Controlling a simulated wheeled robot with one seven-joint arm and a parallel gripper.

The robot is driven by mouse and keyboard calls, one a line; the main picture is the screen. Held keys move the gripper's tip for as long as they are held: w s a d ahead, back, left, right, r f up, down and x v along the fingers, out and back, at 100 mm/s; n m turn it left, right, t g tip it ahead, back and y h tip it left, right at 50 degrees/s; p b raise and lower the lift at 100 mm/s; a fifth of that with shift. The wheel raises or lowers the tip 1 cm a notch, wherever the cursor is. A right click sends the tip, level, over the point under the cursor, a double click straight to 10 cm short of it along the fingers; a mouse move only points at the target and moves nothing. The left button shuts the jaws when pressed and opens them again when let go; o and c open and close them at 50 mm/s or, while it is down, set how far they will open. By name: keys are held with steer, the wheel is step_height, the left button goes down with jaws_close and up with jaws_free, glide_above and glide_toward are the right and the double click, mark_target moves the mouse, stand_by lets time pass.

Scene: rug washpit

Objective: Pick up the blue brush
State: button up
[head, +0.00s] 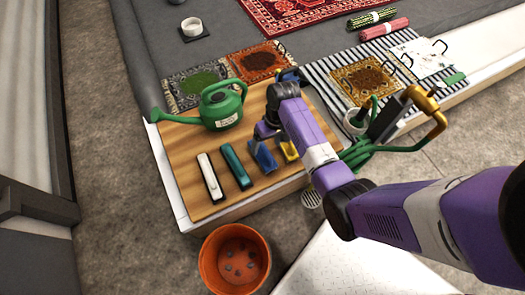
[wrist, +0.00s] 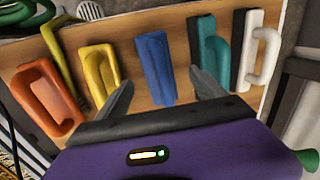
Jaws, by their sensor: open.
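The blue brush (wrist: 156,68) lies on the wooden board, between the yellow and teal brushes. In the wrist view it sits ahead of my gripper (wrist: 160,90), roughly centred between the two open fingers, with nothing held. In the head view the blue brush (head: 262,154) is partly hidden by my purple arm, and my gripper's fingertips are hard to make out there. I cannot tell how far the fingers are above the brush.
Close by on the wooden board (head: 180,155) lie a yellow brush (wrist: 101,68), an orange one (wrist: 46,95), a teal one (wrist: 212,50) and a white one (wrist: 262,50). A green watering can (head: 221,107) stands behind. An orange bucket (head: 234,259) is on the floor in front.

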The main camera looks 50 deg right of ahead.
steer(key=f+b, duration=0.1)
steer(key=f, duration=0.1)
steer(key=f+b, duration=0.1)
steer(key=f, duration=0.1)
steer(key=w+f, duration=0.1)
steer(key=f, duration=0.2)
steer(key=shift+a+b, duration=0.3)
steer(key=shift+b, duration=0.1)
steer(key=shift+r, duration=0.1)
steer(key=c, duration=1.6)
steer(key=shift+r, duration=0.1)
step_height(320, 180, up, 20)
steer(key=p, duration=0.6)
